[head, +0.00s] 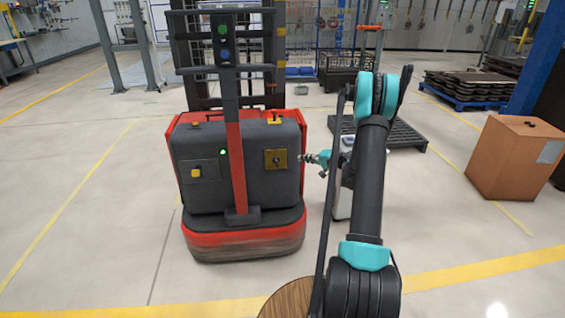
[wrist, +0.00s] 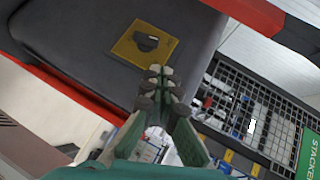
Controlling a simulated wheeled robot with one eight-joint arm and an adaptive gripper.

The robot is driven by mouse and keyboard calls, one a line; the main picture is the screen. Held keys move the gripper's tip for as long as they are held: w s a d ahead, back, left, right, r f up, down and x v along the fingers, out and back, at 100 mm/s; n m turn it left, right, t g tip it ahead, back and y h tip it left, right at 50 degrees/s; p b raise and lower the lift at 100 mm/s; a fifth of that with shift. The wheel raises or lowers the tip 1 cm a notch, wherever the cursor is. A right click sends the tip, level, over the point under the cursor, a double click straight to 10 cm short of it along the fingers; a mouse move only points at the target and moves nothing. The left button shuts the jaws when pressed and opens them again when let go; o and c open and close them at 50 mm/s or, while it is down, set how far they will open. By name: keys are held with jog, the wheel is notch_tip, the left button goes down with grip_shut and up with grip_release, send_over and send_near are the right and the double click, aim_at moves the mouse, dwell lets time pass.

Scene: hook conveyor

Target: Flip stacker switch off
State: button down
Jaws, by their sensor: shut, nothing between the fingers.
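The red and dark grey stacker (head: 240,165) stands ahead of me, left of my arm. Its switch (head: 277,159) is a dark knob on a yellow square plate on the right of its front panel. In the wrist view the switch (wrist: 146,41) shows close up on the yellow plate (wrist: 140,52). A green light (head: 223,152) is lit on the panel. My gripper (head: 305,158) is just right of the yellow plate, pointing left toward it. In the wrist view my gripper (wrist: 160,80) is shut and empty, with its fingertips below the knob and apart from it in the picture.
A yellow button (head: 195,173) sits on the panel's left. A central mast (head: 235,150) rises before the panel. A cardboard box (head: 515,157) and a dark pallet (head: 390,133) stand to the right. The floor at left is clear.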

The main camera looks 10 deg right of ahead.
aim_at(277, 159)
notch_tip(277, 159, down, 3)
jog(key=w+d+m+t, duration=0.1)
jog(key=w+d, duration=0.1)
jog(key=d, duration=0.1)
jog(key=shift+y, duration=0.3)
jog(key=x, duration=0.4)
jog(key=s+a+x, duration=0.1)
jog(key=x, duration=0.6)
jog(key=shift+w+a+f, duration=0.1)
jog(key=shift+a+f, duration=0.05)
jog(key=shift+a, duration=0.3)
jog(key=shift+a+f, duration=0.15)
jog(key=shift+a, duration=0.55)
jog(key=shift+a+n+h, duration=0.5)
jog(key=shift+a, duration=0.1)
jog(key=shift+a+r+n+g+h, duration=0.15)
jog(key=shift+a+n+g+h, duration=0.1)
jog(key=shift+n+h, duration=0.2)
jog(key=shift+a+r+n+g+h, duration=0.15)
jog(key=shift+r+n+g+h, duration=0.1)
jog(key=shift+n+h, duration=0.15)
